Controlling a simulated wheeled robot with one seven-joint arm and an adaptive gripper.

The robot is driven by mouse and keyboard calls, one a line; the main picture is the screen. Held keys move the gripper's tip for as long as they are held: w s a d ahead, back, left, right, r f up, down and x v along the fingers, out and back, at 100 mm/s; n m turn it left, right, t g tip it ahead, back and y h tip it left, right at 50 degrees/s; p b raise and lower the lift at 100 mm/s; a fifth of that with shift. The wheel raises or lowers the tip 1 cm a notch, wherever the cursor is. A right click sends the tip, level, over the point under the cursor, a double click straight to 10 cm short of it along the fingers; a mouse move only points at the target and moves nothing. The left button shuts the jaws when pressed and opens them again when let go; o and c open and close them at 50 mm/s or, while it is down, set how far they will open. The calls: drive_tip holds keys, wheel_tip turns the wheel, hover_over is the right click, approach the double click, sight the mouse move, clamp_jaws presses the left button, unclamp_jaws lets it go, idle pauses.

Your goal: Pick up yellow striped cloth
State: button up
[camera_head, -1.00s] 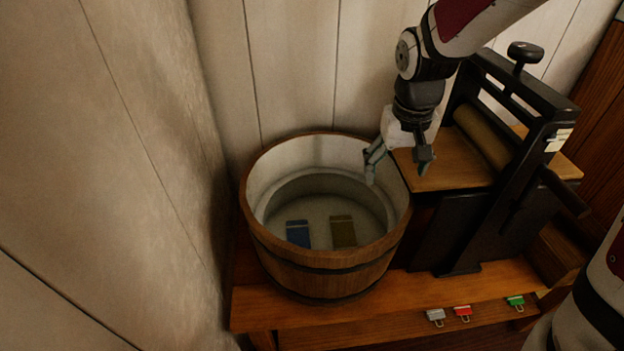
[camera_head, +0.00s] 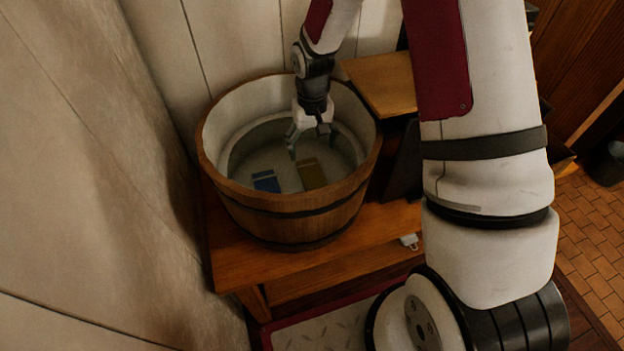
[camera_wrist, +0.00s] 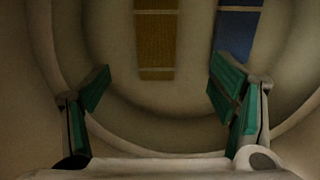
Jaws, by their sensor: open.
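The yellow striped cloth (camera_head: 312,175) lies flat on the floor of the wooden tub, a dull yellow-brown rectangle with a pale band near one end. It also shows at the top of the wrist view (camera_wrist: 156,42). My gripper (camera_head: 313,142) is open and empty, reaching down into the tub just above and behind the cloth. In the wrist view the cloth is beyond the open fingers (camera_wrist: 160,88), roughly in line with the gap between them and not touched. A blue cloth (camera_head: 266,181) lies to its left in the head view and to its right in the wrist view (camera_wrist: 237,38).
The round tub (camera_head: 290,228) has a high wall around the gripper and stands on a wooden bench (camera_head: 235,262). A wooden board (camera_head: 380,84) of the wringer is right of the tub. My arm covers much of the right side. A pale clip (camera_head: 409,242) hangs at the bench's edge.

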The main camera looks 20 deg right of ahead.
hover_over(314, 177)
drive_tip(key=f, duration=0.8)
drive_tip(key=shift+s+a+b, duration=0.35)
drive_tip(key=f, duration=0.5)
drive_tip(key=shift+w+d, duration=0.25)
drive_tip(key=shift+w, duration=0.1)
drive_tip(key=c, duration=1.3)
